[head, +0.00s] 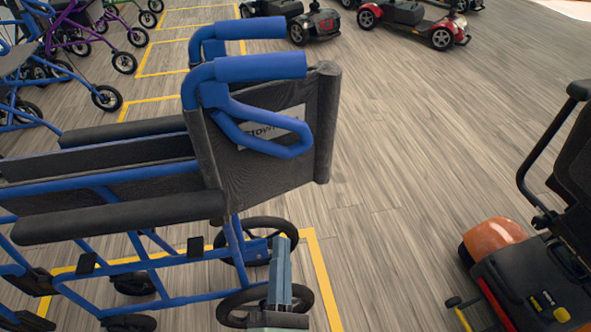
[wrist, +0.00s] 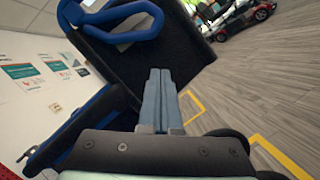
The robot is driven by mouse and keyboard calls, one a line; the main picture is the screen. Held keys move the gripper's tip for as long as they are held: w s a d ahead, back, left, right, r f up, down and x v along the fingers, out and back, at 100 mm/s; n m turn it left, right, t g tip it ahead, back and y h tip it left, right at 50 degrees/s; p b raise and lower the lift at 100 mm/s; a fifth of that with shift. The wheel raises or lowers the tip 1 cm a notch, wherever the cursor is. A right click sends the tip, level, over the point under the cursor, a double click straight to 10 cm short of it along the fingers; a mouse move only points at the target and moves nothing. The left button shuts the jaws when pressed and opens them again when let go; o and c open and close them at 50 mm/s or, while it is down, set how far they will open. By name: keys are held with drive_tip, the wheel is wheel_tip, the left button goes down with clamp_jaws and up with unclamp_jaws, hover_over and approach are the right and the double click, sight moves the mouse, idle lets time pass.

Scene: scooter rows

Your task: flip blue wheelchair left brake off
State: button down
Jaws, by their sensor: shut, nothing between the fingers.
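The blue wheelchair (head: 150,170) fills the left of the head view, its black backrest (head: 255,150) toward the right and blue push handles on top. In the wrist view its backrest (wrist: 150,50) is tilted across the top. Small black blocks (head: 195,247) (head: 86,264) show on the near side frame; I cannot tell which is the left brake lever. My gripper (head: 281,240) is shut and empty, low behind the chair, in front of the near rear wheel (head: 235,308) in the picture. In the wrist view my gripper (wrist: 159,72) points toward the backrest; contact cannot be told.
Yellow floor lines (head: 322,275) mark the bay around the chair. An orange and black scooter (head: 520,270) stands at the right. Other scooters (head: 405,15) stand at the back, rollators (head: 50,60) at the left. The floor (head: 420,130) between is clear.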

drive_tip(key=d+r+p+x, duration=0.2)
drive_tip(key=x, duration=1.1)
drive_tip(key=shift+s+p, duration=0.2)
drive_tip(key=shift+p, duration=0.15)
